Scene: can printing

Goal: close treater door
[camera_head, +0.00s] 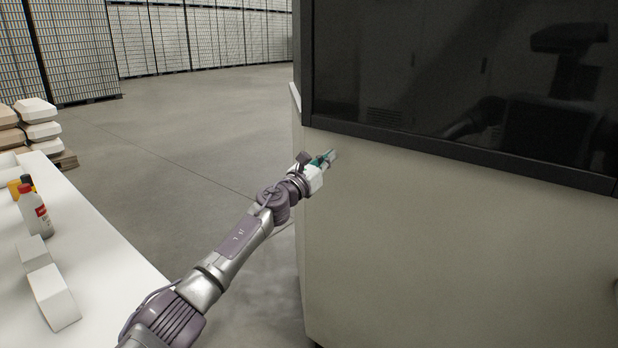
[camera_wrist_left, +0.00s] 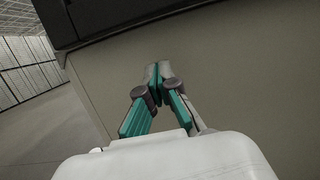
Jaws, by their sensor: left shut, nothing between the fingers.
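The treater (camera_head: 460,230) is a large beige cabinet filling the right of the head view. Its dark glossy door (camera_head: 440,70) has a black frame and reflects my arms and the room. The frame's lower edge runs just above my left gripper. My left gripper (camera_head: 331,156) is shut and empty, in front of the beige panel near its left edge. In the left wrist view the closed fingertips (camera_wrist_left: 158,72) point at the beige panel (camera_wrist_left: 240,70), below the dark frame (camera_wrist_left: 90,20). I cannot tell whether they touch it. My right gripper is not seen directly.
A white table (camera_head: 100,250) at the left holds a white bottle with a red cap (camera_head: 36,212) and white boxes (camera_head: 52,297). Stacked sacks (camera_head: 38,122) and tall pallets of cans (camera_head: 80,50) stand behind. The grey floor between is clear.

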